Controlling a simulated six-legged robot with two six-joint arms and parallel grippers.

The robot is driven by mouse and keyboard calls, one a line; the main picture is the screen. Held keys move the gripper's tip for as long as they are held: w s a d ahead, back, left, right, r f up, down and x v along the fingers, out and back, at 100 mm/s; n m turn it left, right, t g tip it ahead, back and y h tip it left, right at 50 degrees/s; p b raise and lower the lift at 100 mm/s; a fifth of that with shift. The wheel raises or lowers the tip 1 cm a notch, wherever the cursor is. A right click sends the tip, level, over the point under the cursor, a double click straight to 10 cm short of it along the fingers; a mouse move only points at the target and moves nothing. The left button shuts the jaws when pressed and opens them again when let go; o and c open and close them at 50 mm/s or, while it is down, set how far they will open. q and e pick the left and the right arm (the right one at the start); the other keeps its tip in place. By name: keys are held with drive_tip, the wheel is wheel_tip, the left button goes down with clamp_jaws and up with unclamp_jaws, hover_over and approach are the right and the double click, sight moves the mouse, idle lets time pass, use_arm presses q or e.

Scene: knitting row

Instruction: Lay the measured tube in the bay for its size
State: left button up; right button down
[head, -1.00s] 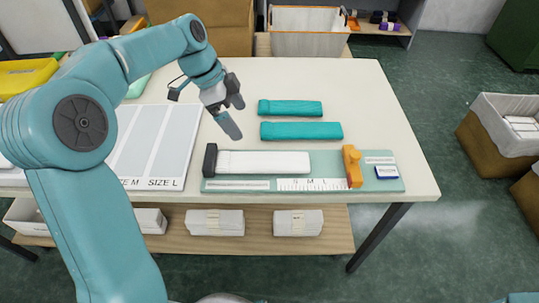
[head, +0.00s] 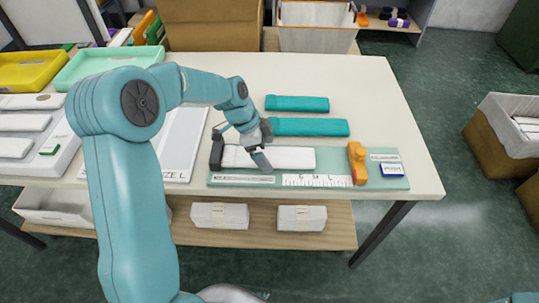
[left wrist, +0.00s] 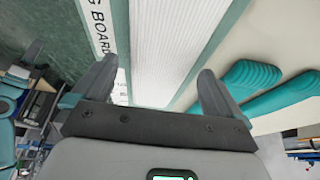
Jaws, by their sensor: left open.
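In the left wrist view the ribbed white tube (left wrist: 160,40) runs away between my two spread fingers. My left gripper (head: 258,150) is open over the left part of the tube and hides some of it. I cannot tell whether its fingers touch the tube. The pale bay tray (head: 187,140) with a partly hidden size L label stands left of the board, largely behind my left arm. My right gripper is not in view.
Two teal tubes (head: 297,103) (head: 312,127) lie behind the board. A grey tray with white pieces (head: 30,170), a yellow tray (head: 28,72) and a pale green tray (head: 75,70) stand at the left. The table's right side is clear.

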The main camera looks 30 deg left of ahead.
sight(267, 155)
use_arm(q)
drive_tip(key=shift+d+f, duration=0.2)
drive_tip(key=shift+f, duration=0.25)
drive_tip(key=shift+c, duration=0.3)
drive_tip(key=c, duration=1.1)
drive_tip(key=shift+o, duration=0.2)
drive_tip(key=shift+w+r, duration=0.1)
wheel_tip(267, 155, up, 20)
